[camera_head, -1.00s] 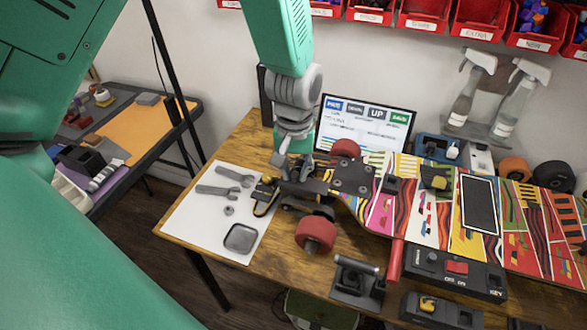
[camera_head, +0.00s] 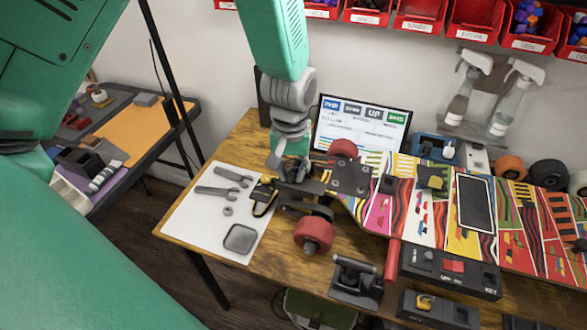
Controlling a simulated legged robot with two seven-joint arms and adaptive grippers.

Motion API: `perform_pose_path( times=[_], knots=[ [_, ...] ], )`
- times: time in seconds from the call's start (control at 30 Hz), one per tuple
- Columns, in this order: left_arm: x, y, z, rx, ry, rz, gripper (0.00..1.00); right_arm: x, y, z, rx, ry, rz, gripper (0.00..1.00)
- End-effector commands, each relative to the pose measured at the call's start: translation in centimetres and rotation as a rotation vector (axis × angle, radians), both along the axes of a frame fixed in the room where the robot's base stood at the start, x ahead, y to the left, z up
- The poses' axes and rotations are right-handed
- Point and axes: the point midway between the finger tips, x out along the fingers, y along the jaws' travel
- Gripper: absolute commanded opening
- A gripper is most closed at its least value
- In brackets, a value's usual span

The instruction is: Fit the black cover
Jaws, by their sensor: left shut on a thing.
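My left gripper (camera_head: 290,172) reaches down from above at the left end of the patterned skateboard deck (camera_head: 400,212). It is shut on a small dark part beside the truck with red wheels (camera_head: 313,235); the fingers hide most of this part, and I cannot tell whether it is the black cover. A flat dark rounded-square piece (camera_head: 240,238) lies on the white sheet, apart from the gripper. A black rectangular panel (camera_head: 476,203) with a pale edge lies on the deck. My right gripper is not in view.
Grey wrenches (camera_head: 217,190) and a yellow-black tool (camera_head: 263,198) lie on the white sheet (camera_head: 190,222). A loose truck (camera_head: 355,281) and a black control box (camera_head: 450,271) stand at the front. A screen (camera_head: 362,125) and spray bottles (camera_head: 507,98) are behind.

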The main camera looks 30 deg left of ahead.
Motion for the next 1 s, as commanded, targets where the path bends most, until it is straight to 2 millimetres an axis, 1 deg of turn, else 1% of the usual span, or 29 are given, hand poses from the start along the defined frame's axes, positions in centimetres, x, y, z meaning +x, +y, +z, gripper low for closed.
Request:
perform_pose_path(
  times=[0.17,0.4,0.53,0.7,1.0],
  knots=[
    [-0.07,0.0,-0.05,-0.003,0.001,0.002,0.0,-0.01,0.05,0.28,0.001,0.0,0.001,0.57],
    [-0.07,-0.61,0.04,0.004,0.001,0.001,0.0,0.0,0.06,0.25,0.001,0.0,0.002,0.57],
    [-0.09,-0.85,-0.26,0.007,0.001,0.001,0.0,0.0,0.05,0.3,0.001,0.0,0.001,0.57],
    [-0.08,-0.55,-0.74,0.004,0.002,0.001,0.0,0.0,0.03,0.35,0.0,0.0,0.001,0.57],
    [-0.09,-0.06,-0.86,-0.002,0.001,0.002,0.0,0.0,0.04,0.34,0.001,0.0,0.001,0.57]
  ],
)
